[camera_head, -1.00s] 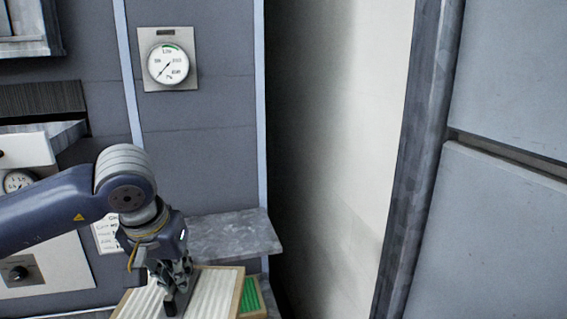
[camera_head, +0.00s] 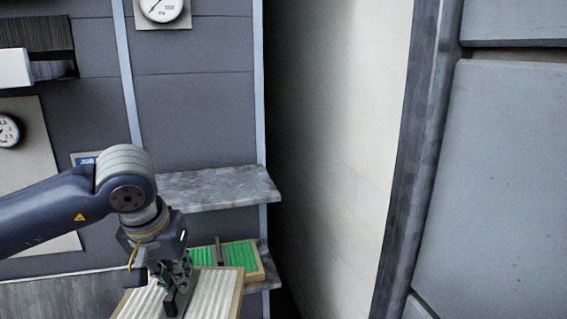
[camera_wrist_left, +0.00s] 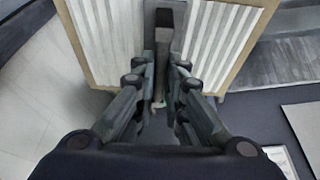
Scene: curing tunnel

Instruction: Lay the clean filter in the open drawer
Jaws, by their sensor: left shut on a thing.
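A white pleated filter (camera_head: 218,292) with a tan frame and a dark central grip bar is at the bottom of the head view, partly cut off. My left gripper (camera_head: 174,284) is shut on that grip bar, and the fingers hide part of it. In the left wrist view the bar of the filter (camera_wrist_left: 222,38) lies between the fingers (camera_wrist_left: 161,72), with white pleats on both sides. What looks like the pulled-out drawer (camera_head: 14,68), with a white front, is at the left edge of the head view, mostly cut off. My right gripper is not in view.
A green filter (camera_head: 238,254) in a tan frame lies on a low shelf behind the held filter. A grey stone-like shelf (camera_head: 222,188) juts out above it. A dark gap and a pale wall (camera_head: 345,150) are to the right. Gauges are on the panels.

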